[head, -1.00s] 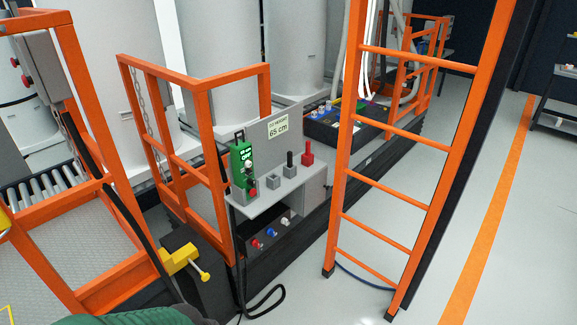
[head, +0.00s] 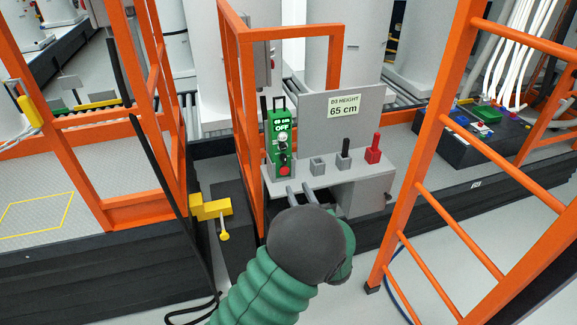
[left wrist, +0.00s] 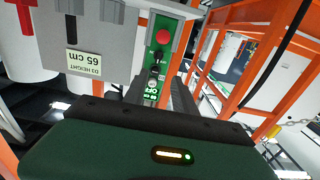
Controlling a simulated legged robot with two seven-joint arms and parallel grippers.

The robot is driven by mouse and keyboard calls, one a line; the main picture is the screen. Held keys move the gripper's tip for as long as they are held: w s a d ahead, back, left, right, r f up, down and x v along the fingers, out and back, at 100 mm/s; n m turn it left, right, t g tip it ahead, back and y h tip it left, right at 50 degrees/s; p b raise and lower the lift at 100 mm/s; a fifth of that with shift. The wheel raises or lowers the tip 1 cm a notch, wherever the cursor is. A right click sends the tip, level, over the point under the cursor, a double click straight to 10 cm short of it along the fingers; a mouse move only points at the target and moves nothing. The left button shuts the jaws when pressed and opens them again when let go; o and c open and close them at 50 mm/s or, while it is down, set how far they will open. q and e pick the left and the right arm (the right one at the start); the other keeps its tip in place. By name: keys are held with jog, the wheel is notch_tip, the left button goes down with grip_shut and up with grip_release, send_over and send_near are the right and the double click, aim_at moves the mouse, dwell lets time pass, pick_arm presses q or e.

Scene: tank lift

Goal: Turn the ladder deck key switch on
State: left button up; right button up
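The green control box (head: 272,150) stands upright on a grey shelf, with a display reading OFF. Below the display it has a silver knob (head: 283,137), a small dark switch (head: 284,158) and a red button (head: 285,170). I cannot tell which of these is the key switch. In the left wrist view the box (left wrist: 174,52) appears upside down, partly hidden low by my fingers. My left gripper (head: 300,188) is in front of and below the box, its two fingers apart and empty, with no visible contact. My right gripper is not in view.
A "65 cm" sign (head: 343,106) is behind. Orange rails (head: 236,60) flank the left; an orange ladder (head: 425,150) stands at the right.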

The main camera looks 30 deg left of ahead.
pick_arm(q)
send_near(286, 161)
jog(key=a, duration=0.2)
jog(key=x, duration=0.7)
jog(key=shift+w+d+f, duration=0.1)
jog(key=shift+w+d, duration=0.1)
jog(key=shift+w, duration=0.15)
jog(key=c, duration=0.4)
jog(key=shift+w+d, duration=0.1)
jog(key=shift+d, duration=0.1)
grip_shut()
